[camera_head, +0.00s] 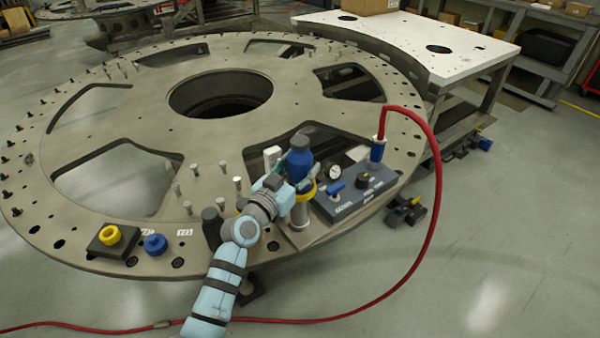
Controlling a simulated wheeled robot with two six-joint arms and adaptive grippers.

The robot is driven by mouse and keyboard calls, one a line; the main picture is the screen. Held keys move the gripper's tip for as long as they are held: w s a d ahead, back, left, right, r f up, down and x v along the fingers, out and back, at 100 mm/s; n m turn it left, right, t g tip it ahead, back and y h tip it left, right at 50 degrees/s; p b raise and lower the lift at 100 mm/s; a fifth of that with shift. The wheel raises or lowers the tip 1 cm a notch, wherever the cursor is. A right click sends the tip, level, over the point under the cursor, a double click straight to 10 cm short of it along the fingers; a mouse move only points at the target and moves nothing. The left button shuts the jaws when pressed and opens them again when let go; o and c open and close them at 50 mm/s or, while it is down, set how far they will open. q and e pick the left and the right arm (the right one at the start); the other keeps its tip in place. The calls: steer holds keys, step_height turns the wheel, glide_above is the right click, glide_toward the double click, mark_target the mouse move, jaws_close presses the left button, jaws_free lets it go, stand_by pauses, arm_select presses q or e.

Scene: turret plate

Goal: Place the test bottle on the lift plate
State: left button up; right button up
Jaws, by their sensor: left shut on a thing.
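The test bottle, a blue bottle with a dark cap (300,158), is upright near the front right of the big round turret plate (110,195). My left gripper (297,187) is shut on the bottle low on its body, and the fingers partly hide it. A yellow ring and a metal cylinder (299,216) show just below the bottle, on a grey base plate (318,232). I cannot tell which part is the lift plate, or whether the bottle touches what is under it. My right gripper is not in view.
A control box (356,192) with a gauge and blue fitting stands right of the bottle. A red hose (436,200) loops from it to the floor. Several upright pins stand nearby.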

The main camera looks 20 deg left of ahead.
arm_select(q)
steer(key=shift+w+a+f, duration=0.1)
steer(key=shift+f, duration=0.25)
steer(key=shift+r, duration=0.1)
steer(key=o, duration=1.4)
steer(key=shift+r, duration=0.1)
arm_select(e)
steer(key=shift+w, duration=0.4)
arm_select(q)
steer(key=v, duration=1.2)
steer(key=shift+s+p, duration=0.2)
steer(key=shift+p, duration=0.1)
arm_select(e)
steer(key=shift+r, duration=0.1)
arm_select(q)
steer(key=shift+w, duration=0.1)
